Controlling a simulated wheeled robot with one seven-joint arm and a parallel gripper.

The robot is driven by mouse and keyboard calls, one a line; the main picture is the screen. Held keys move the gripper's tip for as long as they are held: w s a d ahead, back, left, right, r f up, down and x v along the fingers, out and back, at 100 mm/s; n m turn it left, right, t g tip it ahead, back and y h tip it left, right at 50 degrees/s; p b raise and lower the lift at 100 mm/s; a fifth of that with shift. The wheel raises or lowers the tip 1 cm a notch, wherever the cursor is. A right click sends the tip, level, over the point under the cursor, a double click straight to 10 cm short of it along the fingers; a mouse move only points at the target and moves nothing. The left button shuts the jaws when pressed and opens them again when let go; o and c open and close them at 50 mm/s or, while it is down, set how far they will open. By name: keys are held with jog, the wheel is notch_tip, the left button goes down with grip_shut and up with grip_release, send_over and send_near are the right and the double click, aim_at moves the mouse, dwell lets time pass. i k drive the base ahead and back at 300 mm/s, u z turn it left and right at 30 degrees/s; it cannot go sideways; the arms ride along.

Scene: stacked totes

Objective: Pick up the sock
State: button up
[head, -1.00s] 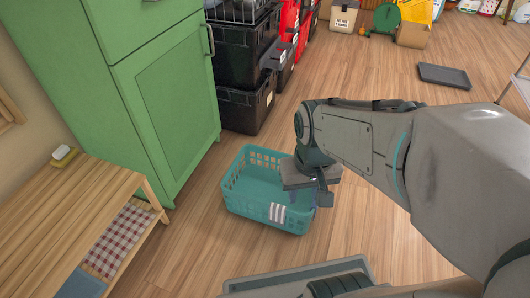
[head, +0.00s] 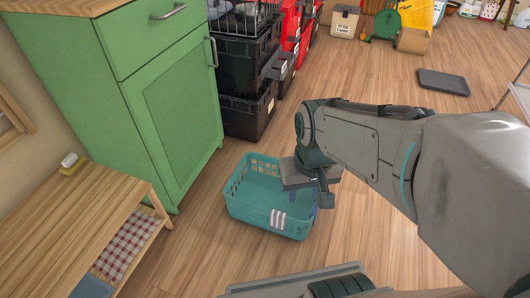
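A white and grey striped piece of cloth, which looks like the sock (head: 278,219), lies against the front wall of a teal laundry basket (head: 252,207), near its front right corner. I cannot tell whether it hangs over the rim. My gripper (head: 318,203) points down at the basket's right end, just right of the striped cloth and apart from it in the picture. My wrist hides the basket's back right corner. The fingertips are small and partly hidden, so their opening is unclear. I see nothing held.
A green cabinet (head: 170,100) and a wooden bench (head: 105,215) stand at the left. Stacked black totes (head: 245,75) stand behind the basket. A dark tray (head: 443,81) lies on the floor at the back right. The wooden floor around the basket is mostly clear.

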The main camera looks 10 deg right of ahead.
aim_at(277, 219)
jog(key=u, duration=3.45)
jog(key=k, duration=1.45)
jog(key=z, duration=1.45)
jog(key=i, duration=0.5)
jog(key=z, duration=0.05)
